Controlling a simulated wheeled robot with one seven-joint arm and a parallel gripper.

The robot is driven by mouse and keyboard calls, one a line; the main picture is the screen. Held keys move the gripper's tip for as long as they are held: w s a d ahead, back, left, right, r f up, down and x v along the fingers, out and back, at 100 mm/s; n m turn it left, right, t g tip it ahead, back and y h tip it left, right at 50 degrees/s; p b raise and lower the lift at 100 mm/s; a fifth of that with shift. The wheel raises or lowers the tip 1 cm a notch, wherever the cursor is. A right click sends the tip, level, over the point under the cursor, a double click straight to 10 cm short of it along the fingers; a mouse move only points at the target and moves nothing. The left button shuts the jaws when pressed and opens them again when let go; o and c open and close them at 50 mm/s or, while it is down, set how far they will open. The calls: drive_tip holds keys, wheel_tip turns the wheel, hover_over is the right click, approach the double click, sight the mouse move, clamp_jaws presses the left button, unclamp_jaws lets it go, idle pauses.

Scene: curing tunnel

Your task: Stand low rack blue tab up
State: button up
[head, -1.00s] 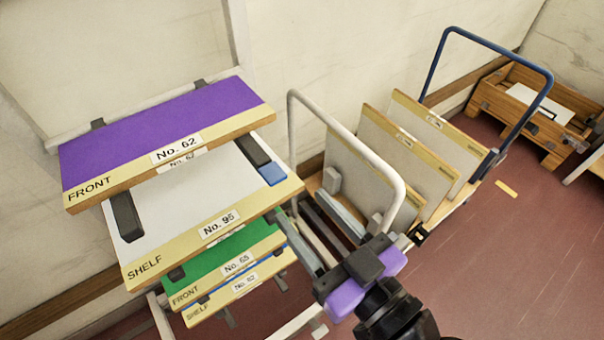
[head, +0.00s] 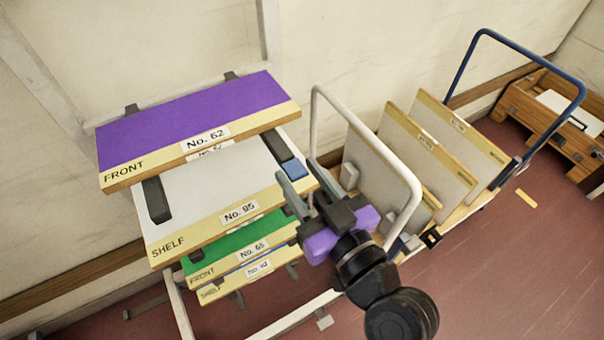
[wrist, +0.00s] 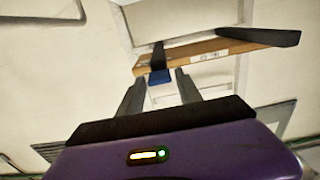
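A blue tab (head: 295,168) sits at the front end of a dark bar (head: 280,148) at the right side of the white-topped SHELF No. 95 (head: 215,180). My gripper (head: 302,179) is open and empty, with its fingers pointing toward that tab. In the wrist view the blue tab (wrist: 160,77) shows between the two spread fingertips, under the shelf's wooden edge (wrist: 205,53). I cannot tell how far beyond the fingertips it is. A second dark bar (head: 156,200) lies at the shelf's left side and has no blue end in view.
A purple FRONT No. 62 board (head: 195,115) overhangs the shelf from above. A green board No. 65 (head: 235,237) and another shelf (head: 240,280) lie below. A white tube handle (head: 400,165) and a cart with upright boards (head: 440,150) stand close at right.

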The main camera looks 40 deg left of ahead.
clamp_jaws()
drive_tip(key=shift+r, duration=0.1)
